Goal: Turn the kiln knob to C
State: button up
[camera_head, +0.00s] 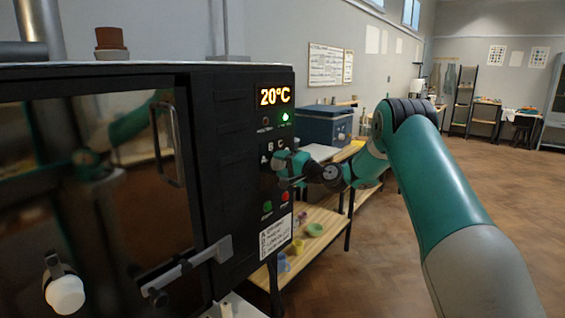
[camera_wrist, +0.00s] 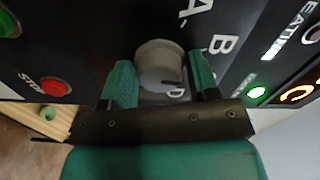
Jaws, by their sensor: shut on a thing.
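The kiln (camera_head: 240,205) is a black cabinet at the left of the head view, with a control panel on its right part. The grey round kiln knob (camera_wrist: 158,62) sits on that panel. My gripper (camera_head: 287,167) is at the panel, its teal fingers (camera_wrist: 163,70) on either side of the knob and shut on it. Letters A and B show beyond the knob in the wrist view, and a D shows near its lower right. C is hidden there by a finger. A short dark line marks the knob's near edge; I cannot tell its exact setting.
The kiln display (camera_head: 275,96) reads 20°C and a green lamp (camera_head: 286,117) is lit. A red stop button (camera_wrist: 55,87) and a green button (camera_head: 267,207) lie below the knob. A wooden shelf (camera_head: 325,218) with small pots stands beside the kiln. Floor at right is clear.

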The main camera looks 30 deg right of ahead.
jog(key=shift+d+m+p, duration=0.1)
jog(key=shift+m+p, duration=0.35)
jog(key=shift+m, duration=0.75)
jog(key=o, duration=0.8)
jog(key=b+v, duration=0.4)
jog(key=v, duration=1.3)
jog(key=shift+s, duration=0.2)
